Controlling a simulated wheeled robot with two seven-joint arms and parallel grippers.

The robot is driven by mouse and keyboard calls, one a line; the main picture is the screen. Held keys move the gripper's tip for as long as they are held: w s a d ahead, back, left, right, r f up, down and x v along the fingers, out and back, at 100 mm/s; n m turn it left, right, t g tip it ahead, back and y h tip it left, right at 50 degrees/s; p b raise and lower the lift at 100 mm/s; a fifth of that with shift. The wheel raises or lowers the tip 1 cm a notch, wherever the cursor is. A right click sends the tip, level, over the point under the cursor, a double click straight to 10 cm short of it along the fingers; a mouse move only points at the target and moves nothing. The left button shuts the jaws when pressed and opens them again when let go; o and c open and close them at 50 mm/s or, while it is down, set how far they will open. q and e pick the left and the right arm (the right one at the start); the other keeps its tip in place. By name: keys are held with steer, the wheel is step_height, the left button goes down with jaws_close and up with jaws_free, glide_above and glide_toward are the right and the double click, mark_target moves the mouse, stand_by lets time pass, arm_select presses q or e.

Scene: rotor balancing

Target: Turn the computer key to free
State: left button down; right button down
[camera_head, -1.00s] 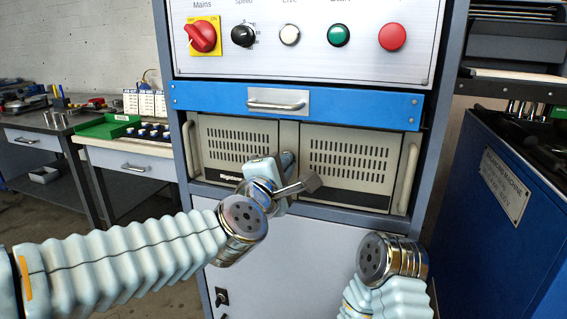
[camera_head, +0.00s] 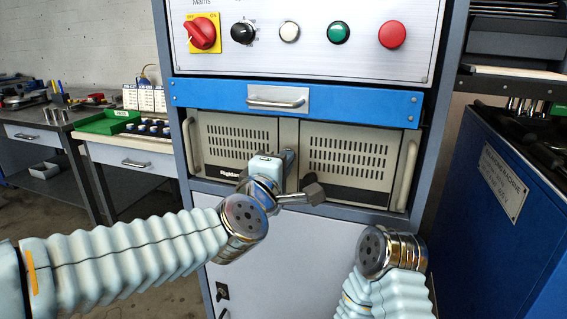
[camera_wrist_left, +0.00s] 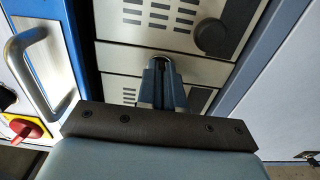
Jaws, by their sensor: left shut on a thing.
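The computer (camera_head: 345,155) is a beige unit with two slotted grilles, set in the rack below the blue drawer. My left gripper (camera_head: 289,160) is at the strip between the grilles. In the left wrist view my left gripper (camera_wrist_left: 163,85) has its fingers close together against the panel, shut on the key. The key itself is hidden between the fingers, so its angle cannot be read. A round silver collar (camera_wrist_left: 168,60) shows just beyond the fingertips. My right arm shows at the lower right, but its gripper is not in view.
A blue drawer (camera_head: 200,95) with a metal handle sits above the computer. The control panel above it has a red mains switch (camera_head: 203,33) and several buttons. A computer side handle (camera_head: 407,176) stands to the right. A blue machine (camera_head: 490,200) stands farther right.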

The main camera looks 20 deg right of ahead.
arm_select(q)
steer(key=c, duration=1.3)
jaws_free()
steer(key=b+v, duration=0.1)
steer(key=v, duration=1.2)
steer(key=shift+s+a, duration=0.25)
steer(key=shift+s, duration=0.1)
steer(key=shift+f, duration=0.1)
